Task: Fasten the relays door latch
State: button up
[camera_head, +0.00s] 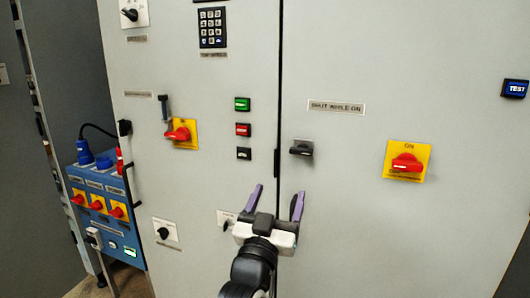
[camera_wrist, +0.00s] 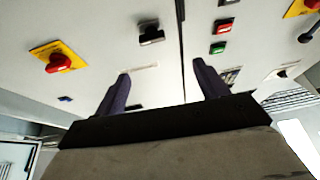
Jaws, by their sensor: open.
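A dark latch handle (camera_head: 301,148) sits on the grey right-hand cabinet door (camera_head: 345,215), just right of the vertical seam and below a "SHUT WHILE ON" label. It points sideways. It also shows in the wrist view (camera_wrist: 151,35), beyond and between the finger lines. A second dark handle (camera_head: 166,110) stands upright on the left panel. The small labels are too blurred to tell which door is the relays door. My gripper (camera_head: 277,195) is open and empty, below the first latch and apart from it. Its two purple fingers also show in the wrist view (camera_wrist: 160,70).
Red switches on yellow plates stand right (camera_head: 406,162) and left (camera_head: 181,133). Green (camera_head: 242,104) and red (camera_head: 243,130) buttons and a keypad (camera_head: 212,28) are left of the seam. A blue socket box (camera_head: 105,210) stands at lower left. The door below the latch is bare.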

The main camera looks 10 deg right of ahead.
aim_at(300, 154)
jog(key=d+f+p+x, duration=0.1)
jog(key=p+x, duration=0.2)
jog(key=x, duration=1.1)
jog(key=shift+s+d+g+h+p, duration=0.2)
jog(key=shift+d+g+h+p, duration=0.1)
jog(key=shift+g+p, duration=0.1)
jog(key=shift+a, duration=0.1)
jog(key=c, duration=1)
jog(key=shift+r, duration=0.1)
